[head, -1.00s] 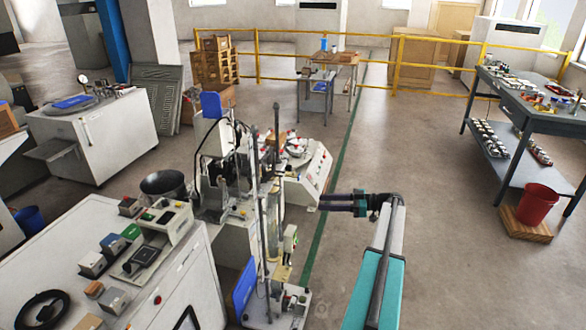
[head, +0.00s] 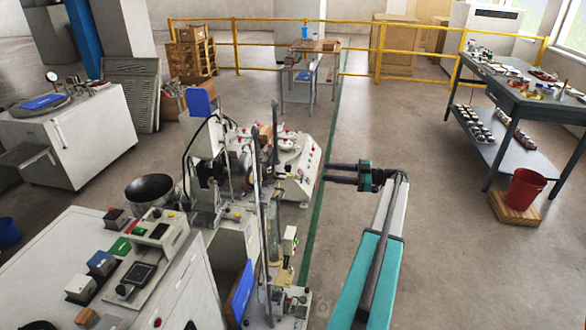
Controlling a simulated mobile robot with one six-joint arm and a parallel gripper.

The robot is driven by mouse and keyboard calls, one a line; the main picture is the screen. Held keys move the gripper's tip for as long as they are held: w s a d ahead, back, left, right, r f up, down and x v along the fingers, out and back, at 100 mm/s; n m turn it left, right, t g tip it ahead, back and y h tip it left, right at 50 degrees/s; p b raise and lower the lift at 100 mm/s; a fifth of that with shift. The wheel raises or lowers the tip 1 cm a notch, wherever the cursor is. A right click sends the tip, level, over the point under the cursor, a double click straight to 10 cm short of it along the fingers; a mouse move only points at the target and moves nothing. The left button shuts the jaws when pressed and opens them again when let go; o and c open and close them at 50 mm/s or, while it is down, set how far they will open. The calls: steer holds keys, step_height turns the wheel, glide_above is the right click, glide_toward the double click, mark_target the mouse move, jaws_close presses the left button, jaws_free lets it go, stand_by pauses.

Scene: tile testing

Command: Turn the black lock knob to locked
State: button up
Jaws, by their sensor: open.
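My gripper (head: 325,173) is open, its two dark fingers pointing left with a gap between them. Nothing shows between the fingers. The fingertips are at the right side of a white sloped console (head: 312,158), close to its edge in the picture; I cannot tell whether they touch it. The console carries small red and dark controls. I cannot make out the black lock knob among these small parts, nor its position.
A tall test rig (head: 208,150) stands left of the console. A white bench (head: 60,250) with instruments fills the lower left. A dark table (head: 530,105) and a red bucket (head: 524,190) are at the right. Open floor (head: 430,140) lies right of my arm.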

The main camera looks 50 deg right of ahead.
mark_target(288, 168)
steer(key=shift+w+a, duration=0.1)
steer(key=shift+w, duration=0.1)
steer(key=p+x, duration=0.4)
steer(key=x, duration=0.9)
steer(key=shift+w+a, duration=0.15)
jaws_close()
